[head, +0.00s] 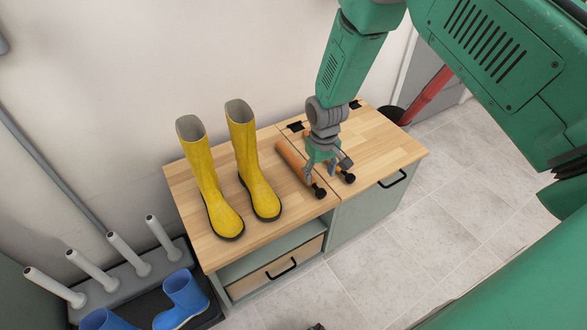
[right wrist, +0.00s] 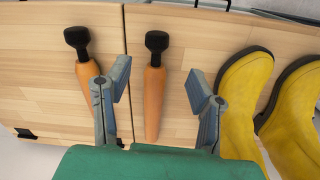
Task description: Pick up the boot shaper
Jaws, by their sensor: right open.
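Two orange boot shapers with black knobs lie on the wooden bench top. The one nearer the yellow boots (head: 292,158) shows left of my right gripper (head: 323,169) in the head view. In the right wrist view this shaper (right wrist: 153,98) lies between my open fingers (right wrist: 158,78), which appear on either side of it without visible contact. The other shaper (right wrist: 89,73) lies left of it there, partly behind the left finger. In the head view it is mostly hidden by my gripper. My left gripper is not in view.
Two yellow boots (head: 252,170) stand upright on the bench top (head: 387,147), left of the shapers. The bench's right part is clear.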

